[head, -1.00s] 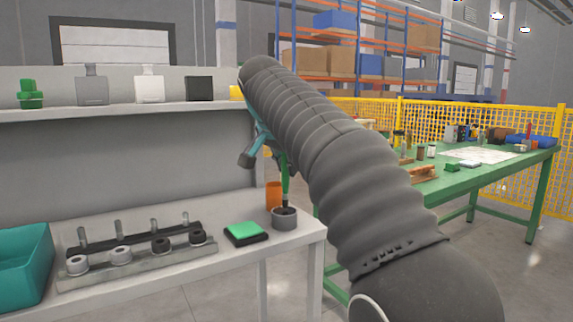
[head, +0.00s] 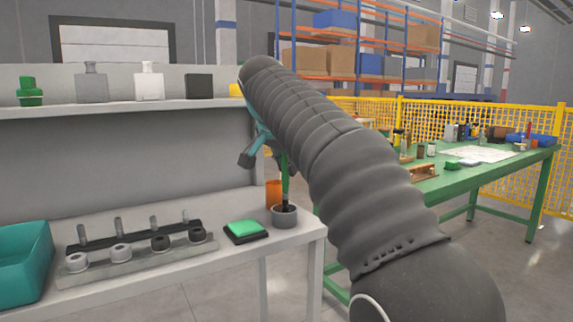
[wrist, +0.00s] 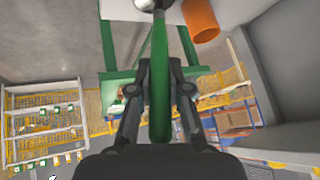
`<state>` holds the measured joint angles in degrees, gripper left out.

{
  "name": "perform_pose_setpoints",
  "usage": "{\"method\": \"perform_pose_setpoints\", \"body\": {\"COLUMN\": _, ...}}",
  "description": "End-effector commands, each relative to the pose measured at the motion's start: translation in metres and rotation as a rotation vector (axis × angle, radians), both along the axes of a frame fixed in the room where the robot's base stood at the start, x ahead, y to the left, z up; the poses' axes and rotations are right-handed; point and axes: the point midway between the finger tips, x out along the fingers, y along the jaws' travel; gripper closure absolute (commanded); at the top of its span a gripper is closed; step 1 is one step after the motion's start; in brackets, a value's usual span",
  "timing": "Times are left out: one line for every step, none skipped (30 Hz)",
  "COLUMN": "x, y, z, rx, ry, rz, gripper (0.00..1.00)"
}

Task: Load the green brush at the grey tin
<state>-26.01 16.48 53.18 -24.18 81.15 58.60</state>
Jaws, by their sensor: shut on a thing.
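The green brush (head: 285,186) is upright in the head view, with its dark lower end at the mouth of the grey tin (head: 285,221). The tin stands near the right end of the light grey bench; how deep the brush tip sits in it I cannot tell. My gripper (head: 268,160) is above the tin, partly hidden by my arm. In the wrist view, my gripper (wrist: 160,75) is shut on the green handle (wrist: 160,95), whose metal collar shows at the top edge.
An orange cup (head: 272,193) stands close behind the tin. A green-topped pad (head: 246,230) lies left of it. A rack with pegs and rings (head: 140,248) and a teal bin (head: 22,265) stand farther left. A shelf (head: 120,107) hangs above.

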Motion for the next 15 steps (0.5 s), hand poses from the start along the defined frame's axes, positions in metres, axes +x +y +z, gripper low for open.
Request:
{"method": "perform_pose_setpoints", "body": {"x": 0.000, "y": 0.000, "z": -0.001, "rx": -0.001, "ry": 0.003, "rz": 0.000, "gripper": 1.00}}
{"method": "perform_pose_setpoints", "body": {"x": 0.000, "y": 0.000, "z": 0.000, "rx": -0.001, "ry": 0.003, "rz": 0.000, "gripper": 1.00}}
{"method": "perform_pose_setpoints", "body": {"x": 0.000, "y": 0.000, "z": 0.002, "rx": -0.001, "ry": 0.003, "rz": 0.000, "gripper": 1.00}}
{"method": "perform_pose_setpoints", "body": {"x": 0.000, "y": 0.000, "z": 0.004, "rx": 0.000, "ry": 0.002, "rz": 0.001, "gripper": 1.00}}
{"method": "perform_pose_setpoints", "body": {"x": 0.000, "y": 0.000, "z": 0.007, "rx": 0.000, "ry": 0.002, "rz": 0.001, "gripper": 1.00}}
{"method": "perform_pose_setpoints", "body": {"x": 0.000, "y": 0.000, "z": 0.010, "rx": 0.000, "ry": 0.002, "rz": 0.001, "gripper": 1.00}}
{"method": "perform_pose_setpoints", "body": {"x": 0.000, "y": 0.000, "z": 0.012, "rx": -0.001, "ry": 0.002, "rz": 0.000, "gripper": 1.00}}
{"method": "perform_pose_setpoints", "body": {"x": 0.000, "y": 0.000, "z": 0.015, "rx": -0.001, "ry": 0.002, "rz": 0.000, "gripper": 1.00}}
{"method": "perform_pose_setpoints", "body": {"x": 0.000, "y": 0.000, "z": 0.017, "rx": -0.001, "ry": 0.002, "rz": 0.000, "gripper": 1.00}}
{"method": "perform_pose_setpoints", "body": {"x": 0.000, "y": 0.000, "z": 0.019, "rx": -0.001, "ry": 0.002, "rz": 0.000, "gripper": 1.00}}
{"method": "perform_pose_setpoints", "body": {"x": 0.000, "y": 0.000, "z": 0.021, "rx": -0.001, "ry": 0.002, "rz": 0.000, "gripper": 1.00}}
{"method": "perform_pose_setpoints", "body": {"x": 0.000, "y": 0.000, "z": 0.024, "rx": -0.001, "ry": 0.002, "rz": 0.000, "gripper": 1.00}}
{"method": "perform_pose_setpoints", "body": {"x": 0.000, "y": 0.000, "z": 0.026, "rx": 0.000, "ry": 0.001, "rz": 0.000, "gripper": 1.00}}
{"method": "perform_pose_setpoints", "body": {"x": 0.000, "y": 0.000, "z": 0.028, "rx": 0.000, "ry": 0.001, "rz": 0.000, "gripper": 1.00}}
{"method": "perform_pose_setpoints", "body": {"x": 0.000, "y": 0.000, "z": 0.029, "rx": 0.000, "ry": 0.001, "rz": 0.000, "gripper": 1.00}}
